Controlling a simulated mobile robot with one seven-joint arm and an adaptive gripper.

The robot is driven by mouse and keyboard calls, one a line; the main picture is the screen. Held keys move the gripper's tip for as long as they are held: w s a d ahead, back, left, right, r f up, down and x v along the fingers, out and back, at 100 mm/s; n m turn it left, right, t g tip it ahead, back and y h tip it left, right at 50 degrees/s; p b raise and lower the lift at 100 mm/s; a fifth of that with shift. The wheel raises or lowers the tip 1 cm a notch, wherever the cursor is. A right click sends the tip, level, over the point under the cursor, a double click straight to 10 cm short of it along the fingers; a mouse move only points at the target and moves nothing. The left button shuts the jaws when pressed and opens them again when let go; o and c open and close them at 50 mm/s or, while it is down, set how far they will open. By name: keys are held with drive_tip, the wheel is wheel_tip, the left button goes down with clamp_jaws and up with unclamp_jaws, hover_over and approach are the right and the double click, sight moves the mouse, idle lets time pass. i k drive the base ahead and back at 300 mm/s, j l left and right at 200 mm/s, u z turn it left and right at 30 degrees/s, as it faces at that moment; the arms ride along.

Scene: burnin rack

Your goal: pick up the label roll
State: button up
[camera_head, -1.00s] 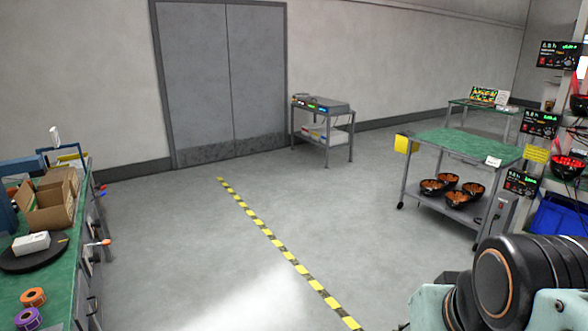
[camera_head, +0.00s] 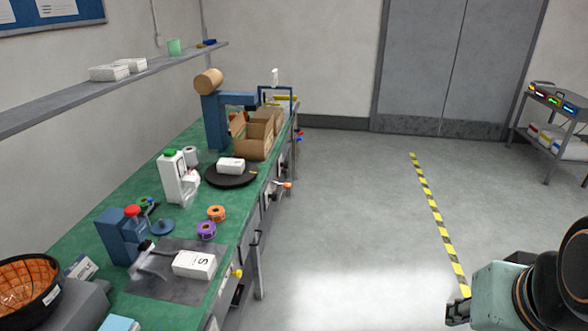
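Two small label rolls lie on the green bench top near its front edge. One is an orange label roll (camera_head: 217,213). The other is a purple label roll (camera_head: 206,231), just in front of the orange one. The two are very close together, and I cannot tell whether they touch. Part of my arm shows at the lower right, far from the rolls and over the floor side. My gripper cannot be made out in this view.
The green bench (camera_head: 128,193) also holds a white box (camera_head: 194,264) on a grey mat, a black turntable (camera_head: 231,175), an open cardboard box (camera_head: 253,140), and a black bowl (camera_head: 25,287). A shelf (camera_head: 120,84) hangs above. The floor right of the bench is clear.

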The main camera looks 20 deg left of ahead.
sight(207, 230)
drive_tip(key=i+j+u, duration=0.1)
drive_tip(key=i+u, duration=0.2)
drive_tip(key=i, duration=0.2)
drive_tip(key=i+u, duration=0.3)
drive_tip(key=i, duration=0.2)
drive_tip(key=i+u, duration=0.4)
drive_tip(key=i+l+u, duration=0.25)
drive_tip(key=i+u, duration=0.15)
drive_tip(key=i, duration=0.1)
